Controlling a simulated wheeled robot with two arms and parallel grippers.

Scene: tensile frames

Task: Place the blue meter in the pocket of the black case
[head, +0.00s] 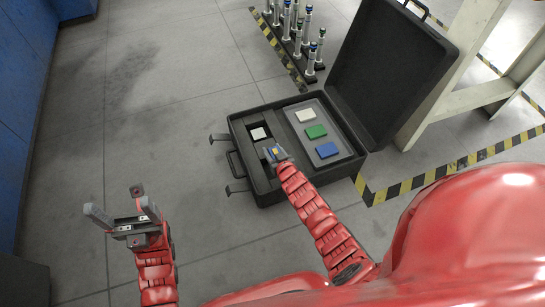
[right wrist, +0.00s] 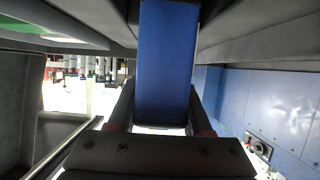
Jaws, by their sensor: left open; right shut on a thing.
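The black case (head: 238,128) lies open on the floor, with its lid (head: 385,65) raised at the right. My right gripper (head: 277,154) is over the left half of the case, shut on the blue meter. The blue meter (right wrist: 166,65) fills the space between the fingers in the right wrist view; in the head view only a small part of it shows. The gripper and arm hide much of the dark pocket area below, so I cannot tell whether the meter touches the case. My left gripper (head: 122,215) is open and empty, left of the case.
A grey panel in the case holds a white block (head: 304,115), a green block (head: 316,131) and a blue block (head: 327,150). A small white item (head: 258,133) sits in the left half. The floor at left is clear.

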